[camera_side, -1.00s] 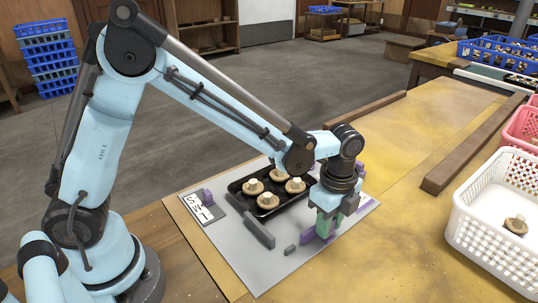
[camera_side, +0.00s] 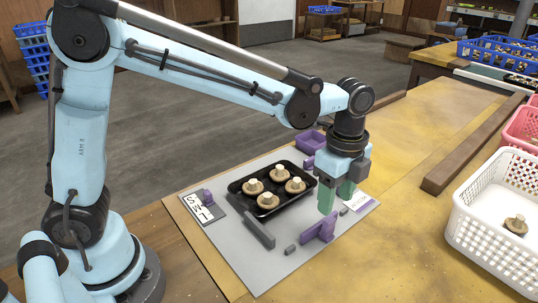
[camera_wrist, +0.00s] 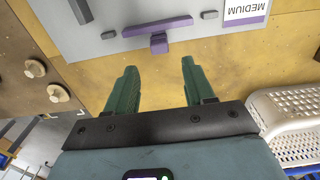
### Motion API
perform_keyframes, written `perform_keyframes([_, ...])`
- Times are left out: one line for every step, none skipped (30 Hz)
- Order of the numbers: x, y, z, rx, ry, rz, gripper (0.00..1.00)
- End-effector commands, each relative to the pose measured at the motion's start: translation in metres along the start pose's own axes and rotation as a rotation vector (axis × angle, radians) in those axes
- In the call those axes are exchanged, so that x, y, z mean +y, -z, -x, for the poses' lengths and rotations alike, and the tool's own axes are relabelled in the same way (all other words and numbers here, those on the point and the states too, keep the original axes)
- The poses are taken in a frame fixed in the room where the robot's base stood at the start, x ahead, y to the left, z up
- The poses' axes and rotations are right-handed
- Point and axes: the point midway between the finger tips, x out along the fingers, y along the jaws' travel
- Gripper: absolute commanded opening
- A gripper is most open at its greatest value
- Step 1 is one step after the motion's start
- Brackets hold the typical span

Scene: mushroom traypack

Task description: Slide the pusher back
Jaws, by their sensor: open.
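The pusher (camera_side: 319,229) is a purple bar with an upright tab, on the grey board near its right front edge. It also shows in the wrist view (camera_wrist: 158,26), beyond the fingertips, with its tab facing me. My gripper (camera_side: 337,200) has green fingers and hangs above the pusher, apart from it. In the wrist view my gripper (camera_wrist: 158,68) is open, with nothing between its fingers. A black tray (camera_side: 237,190) holding several mushrooms lies on the board, left of the gripper.
A dark grey bar (camera_side: 259,233) lies before the tray, and a small grey block (camera_side: 290,249) left of the pusher. A MEDIUM card (camera_side: 358,202) is right of it. A purple bin (camera_side: 309,140) stands behind the tray. A white basket (camera_side: 495,235) stands at right.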

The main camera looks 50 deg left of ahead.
Motion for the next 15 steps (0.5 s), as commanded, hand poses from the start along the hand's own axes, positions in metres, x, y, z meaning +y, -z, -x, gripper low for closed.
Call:
perform_keyframes([0.000,0.000,0.009,0.000,0.000,0.000,0.53])
perform_keyframes([0.000,0.000,0.013,0.000,0.000,0.000,0.53])
perform_keyframes([0.000,0.000,0.019,0.001,0.000,0.000,0.53])
perform_keyframes([0.000,0.000,0.022,0.001,0.000,0.000,0.53])
perform_keyframes([0.000,0.000,0.026,0.001,0.000,-0.001,0.53])
perform_keyframes([0.000,0.001,0.030,0.001,0.000,-0.001,0.53])
perform_keyframes([0.000,0.001,0.033,0.001,0.000,-0.001,0.53])
perform_keyframes([0.000,0.001,0.035,0.001,0.000,-0.001,0.53])
perform_keyframes([0.000,0.001,0.037,0.001,0.000,-0.001,0.53])
perform_keyframes([0.000,0.001,0.039,0.001,0.000,-0.001,0.53])
perform_keyframes([0.000,0.001,0.040,0.001,0.000,-0.001,0.53])
perform_keyframes([0.000,0.001,0.041,0.001,0.000,-0.001,0.53])
perform_keyframes([0.000,0.001,0.042,0.001,0.000,-0.001,0.53])
perform_keyframes([0.000,0.001,0.042,0.001,0.000,-0.001,0.53])
perform_keyframes([0.000,0.001,0.042,0.001,0.000,-0.001,0.53])
